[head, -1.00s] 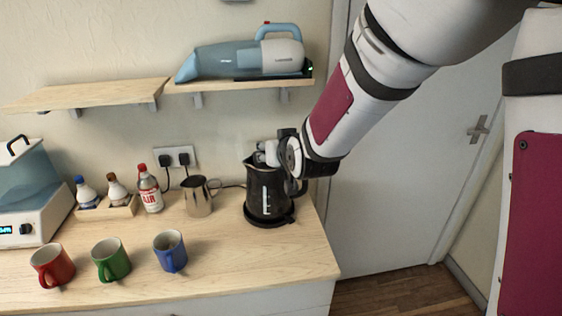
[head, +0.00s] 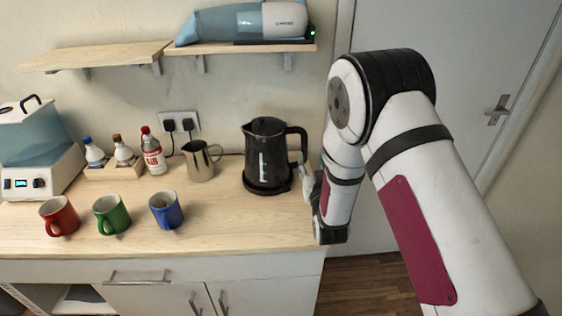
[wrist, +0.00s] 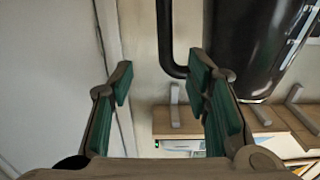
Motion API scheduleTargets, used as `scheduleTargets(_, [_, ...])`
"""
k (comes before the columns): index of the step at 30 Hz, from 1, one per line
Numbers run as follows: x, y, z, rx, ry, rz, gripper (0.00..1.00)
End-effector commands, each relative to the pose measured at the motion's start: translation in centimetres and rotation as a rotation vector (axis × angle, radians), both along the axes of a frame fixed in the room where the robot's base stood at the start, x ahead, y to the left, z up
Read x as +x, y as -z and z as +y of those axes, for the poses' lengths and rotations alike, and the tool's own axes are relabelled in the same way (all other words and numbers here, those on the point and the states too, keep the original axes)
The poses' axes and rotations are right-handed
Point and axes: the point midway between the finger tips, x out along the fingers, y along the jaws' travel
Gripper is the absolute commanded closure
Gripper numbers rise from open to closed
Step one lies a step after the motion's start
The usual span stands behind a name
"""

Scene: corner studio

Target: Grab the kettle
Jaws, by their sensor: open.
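The black kettle (head: 262,160) stands upright on its dark base at the right end of the counter, its handle facing right. In the wrist view the kettle (wrist: 252,45) fills the upper right. Its black handle (wrist: 164,35) appears in the gap between the fingertips, nearer the right finger. My gripper (wrist: 163,78) is open and holds nothing. In the head view my gripper (head: 308,186) is low, just right of the handle and partly hidden by my arm. I cannot tell whether a finger touches the kettle.
A metal jug (head: 201,162) stands left of the kettle. Blue (head: 166,211), green (head: 111,215) and red (head: 60,217) mugs line the counter front. A shelf (head: 250,48) with a handheld vacuum (head: 250,21) hangs above. A door (head: 465,85) is on the right.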

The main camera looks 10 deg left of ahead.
Motion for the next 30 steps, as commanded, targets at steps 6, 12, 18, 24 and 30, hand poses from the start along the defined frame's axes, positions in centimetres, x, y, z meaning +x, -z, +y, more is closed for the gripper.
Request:
scheduleTargets(6, [4.0, 0.0, 1.1, -0.001, 0.000, -0.001, 0.56])
scheduleTargets(12, [5.6, 0.0, 1.6, 0.000, 0.000, 0.001, 0.56])
scheduleTargets(18, [7.1, -0.2, 2.5, 0.000, 0.000, 0.000, 0.56])
scheduleTargets(24, [9.6, -0.3, 3.5, -0.001, 0.002, -0.001, 0.56])
scheduleTargets(30, [10.6, -0.2, 3.8, -0.002, 0.001, 0.002, 0.56])
